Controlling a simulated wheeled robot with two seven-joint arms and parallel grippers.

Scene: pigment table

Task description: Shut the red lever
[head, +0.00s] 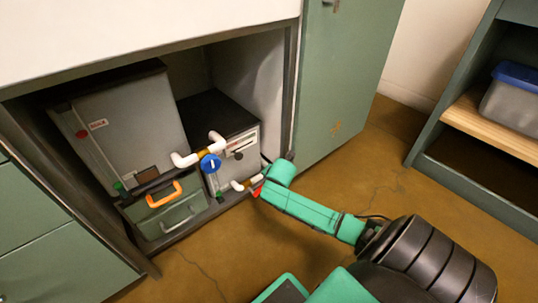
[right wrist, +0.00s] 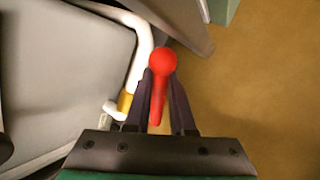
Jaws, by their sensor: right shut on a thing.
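The red lever (right wrist: 162,64) shows in the right wrist view, with a round knob at its far end and a shaft running back between my fingers. My right gripper (right wrist: 161,78) is shut on the lever, one dark finger on each side of it. In the head view only a bit of red lever (head: 257,191) shows beside my right arm, low at the cabinet opening. My right gripper is mostly hidden there behind its own arm. A brass fitting (right wrist: 125,102) on a white pipe (right wrist: 143,50) lies just left of the lever. My left gripper is not in view.
The open cabinet holds grey boxes (head: 135,115), a blue round valve handle (head: 210,163), an orange handle (head: 163,194) and white pipes (head: 186,160). A green cabinet door (head: 345,75) stands right of the opening. The brown floor (head: 205,265) in front is clear.

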